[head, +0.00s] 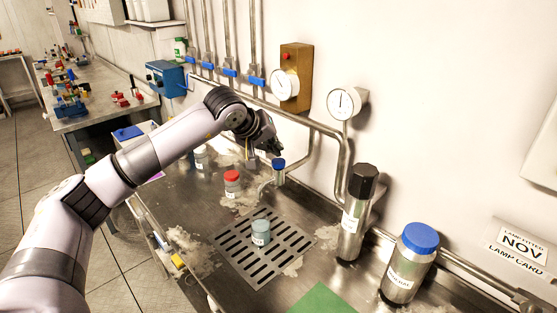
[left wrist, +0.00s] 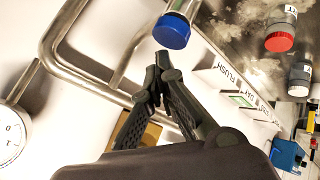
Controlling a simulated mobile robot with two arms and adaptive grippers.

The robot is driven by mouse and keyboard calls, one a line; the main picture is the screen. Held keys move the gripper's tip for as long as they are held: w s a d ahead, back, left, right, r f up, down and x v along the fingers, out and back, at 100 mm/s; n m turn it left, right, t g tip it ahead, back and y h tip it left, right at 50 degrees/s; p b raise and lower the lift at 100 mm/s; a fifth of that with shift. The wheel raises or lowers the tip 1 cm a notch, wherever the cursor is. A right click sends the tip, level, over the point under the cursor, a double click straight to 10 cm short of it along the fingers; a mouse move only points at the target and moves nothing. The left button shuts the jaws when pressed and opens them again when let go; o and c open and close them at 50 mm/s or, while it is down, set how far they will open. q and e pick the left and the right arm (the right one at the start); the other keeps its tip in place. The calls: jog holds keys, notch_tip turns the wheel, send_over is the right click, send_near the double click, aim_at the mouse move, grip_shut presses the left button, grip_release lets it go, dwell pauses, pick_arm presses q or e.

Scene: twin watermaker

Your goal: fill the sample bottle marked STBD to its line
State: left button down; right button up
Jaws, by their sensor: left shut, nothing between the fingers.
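A small open-looking bottle (head: 261,232) with a pale label stands upright on the slotted drain grate (head: 234,259); its lettering is too small to read. Behind it a curved metal spout (head: 268,186) carries a blue knob (head: 278,163). My left gripper (head: 273,150) is shut and empty, just above and beside this knob. In the left wrist view the closed fingertips (left wrist: 160,62) are close to the blue knob (left wrist: 172,30); I cannot tell if they touch. A red-capped bottle (head: 232,183) stands left of the spout. My right gripper is not in view.
A tall black-topped cylinder (head: 351,215) and a blue-lidded steel jar (head: 409,265) stand to the right. Pipes with blue valve handles (head: 231,70) and a round gauge (head: 342,103) are on the wall. A green mat (head: 322,300) lies at the front.

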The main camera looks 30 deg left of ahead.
aim_at(275, 160)
pick_arm(q)
jog(key=shift+r+p, duration=1.65)
jog(key=shift+r, duration=0.9)
